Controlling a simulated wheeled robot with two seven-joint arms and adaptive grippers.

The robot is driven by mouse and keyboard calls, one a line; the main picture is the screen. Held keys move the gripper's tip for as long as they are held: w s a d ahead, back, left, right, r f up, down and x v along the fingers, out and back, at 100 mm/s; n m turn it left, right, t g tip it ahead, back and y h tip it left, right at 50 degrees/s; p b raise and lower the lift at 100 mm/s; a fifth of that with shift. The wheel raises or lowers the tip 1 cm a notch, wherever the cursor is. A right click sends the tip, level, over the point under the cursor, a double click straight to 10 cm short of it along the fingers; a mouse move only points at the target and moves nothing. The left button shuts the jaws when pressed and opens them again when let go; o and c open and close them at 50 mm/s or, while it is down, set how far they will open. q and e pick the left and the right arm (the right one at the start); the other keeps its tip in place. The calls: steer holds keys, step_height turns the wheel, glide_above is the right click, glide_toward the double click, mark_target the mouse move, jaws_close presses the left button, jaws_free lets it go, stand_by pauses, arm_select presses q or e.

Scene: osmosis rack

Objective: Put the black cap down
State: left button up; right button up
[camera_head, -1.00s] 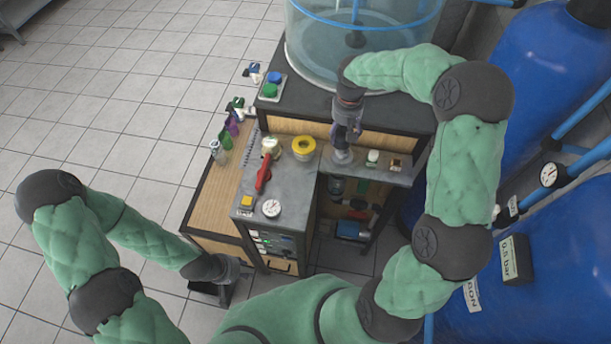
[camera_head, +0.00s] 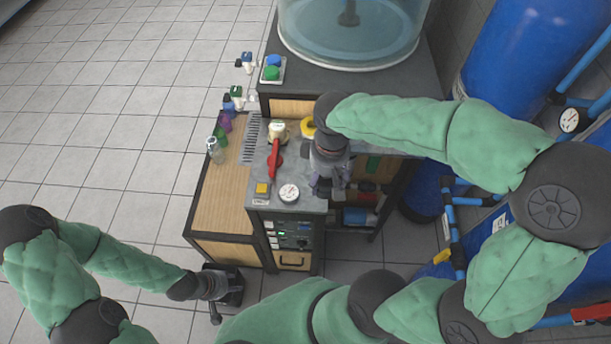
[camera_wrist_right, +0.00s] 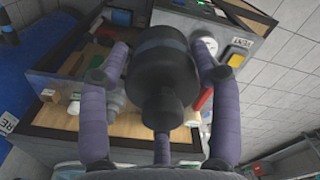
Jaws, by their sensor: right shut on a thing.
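The black cap (camera_wrist_right: 160,75) fills the middle of the right wrist view, between the purple fingers of my right gripper (camera_wrist_right: 160,85), which is shut on it. In the head view my right gripper (camera_head: 330,188) points down over the front right edge of the grey bench top (camera_head: 300,170); I cannot make out the cap there. My left gripper (camera_head: 218,290) is low at the left, away from the bench, and its fingers are too unclear to read.
A red-handled valve (camera_head: 275,158), a gauge (camera_head: 289,193) and a yellow button box (camera_head: 262,190) stand left of my right gripper. A yellow ring (camera_head: 308,127) is partly hidden behind my arm. Bottles (camera_head: 215,148) line the wooden side shelf. A clear tank (camera_head: 350,35) stands behind.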

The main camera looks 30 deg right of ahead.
steer(key=w+d+f, duration=0.1)
steer(key=w+f, duration=0.2)
steer(key=w, duration=0.1)
steer(key=w+d+f+b, duration=0.1)
steer(key=w+f, duration=0.2)
steer(key=w, duration=0.1)
steer(key=w+d+f+b, duration=0.1)
steer(key=w+f, duration=0.2)
steer(key=w, duration=0.1)
steer(key=shift+w+d+f, duration=0.15)
steer(key=shift+w+d, duration=0.05)
steer(key=shift+d, duration=0.15)
steer(key=shift+w+f, duration=0.15)
steer(key=shift+f, duration=0.1)
steer(key=shift+w+d+f+b, duration=0.15)
steer(key=shift+f+b, duration=0.4)
steer(key=shift+f, duration=1.15)
steer(key=shift+f, duration=0.2)
steer(key=o, duration=1.1)
steer(key=shift+o, duration=0.2)
